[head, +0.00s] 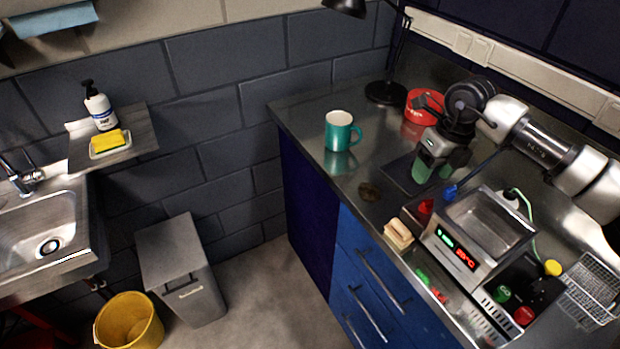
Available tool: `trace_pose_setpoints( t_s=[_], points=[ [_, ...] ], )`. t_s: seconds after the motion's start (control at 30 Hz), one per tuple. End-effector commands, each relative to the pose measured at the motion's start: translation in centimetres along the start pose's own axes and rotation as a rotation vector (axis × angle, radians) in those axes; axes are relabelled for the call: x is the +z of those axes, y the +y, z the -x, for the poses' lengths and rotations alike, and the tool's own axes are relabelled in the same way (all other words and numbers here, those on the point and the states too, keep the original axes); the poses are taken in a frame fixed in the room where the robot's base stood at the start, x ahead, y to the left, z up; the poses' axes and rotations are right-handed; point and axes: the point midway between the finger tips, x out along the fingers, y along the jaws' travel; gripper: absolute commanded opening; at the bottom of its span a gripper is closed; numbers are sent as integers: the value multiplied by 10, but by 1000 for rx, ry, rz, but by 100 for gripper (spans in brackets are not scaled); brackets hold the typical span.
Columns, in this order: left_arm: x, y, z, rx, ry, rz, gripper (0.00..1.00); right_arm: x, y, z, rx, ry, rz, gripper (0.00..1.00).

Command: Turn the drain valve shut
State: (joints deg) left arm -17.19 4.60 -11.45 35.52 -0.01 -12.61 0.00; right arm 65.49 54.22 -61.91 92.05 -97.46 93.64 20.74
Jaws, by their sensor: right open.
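A steel bath (485,228) with a lit green and red display stands on the bench at the right. At its left side there is a small blue part (450,191), which looks like the drain valve's handle; its turn position is too small to tell. A red item (425,207) is also at that side. My right gripper (433,173), with green fingertips, points down just behind and left of the blue part. It is open, appears empty and is apart from the blue part. My left gripper is out of view.
A teal mug (339,131), a red tub (424,107) and a black lamp (386,92) stand on the bench behind. A wooden brush or block (398,234) lies by the front edge. A wire basket (592,287) is at right. Bench around the mug is clear.

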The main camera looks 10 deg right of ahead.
Motion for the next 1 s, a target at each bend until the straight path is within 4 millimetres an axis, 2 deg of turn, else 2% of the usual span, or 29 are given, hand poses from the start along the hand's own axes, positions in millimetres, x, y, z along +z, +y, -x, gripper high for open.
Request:
trace_pose_setpoints(
  t_s=[0.5,0.77,1.0],
  points=[
    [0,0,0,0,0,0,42,16,98,-35,375,-156,98,56],
    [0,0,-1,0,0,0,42,19,151,-41,601,-243,102,56],
    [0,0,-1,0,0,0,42,20,199,-37,847,-337,57,56]
  ],
)
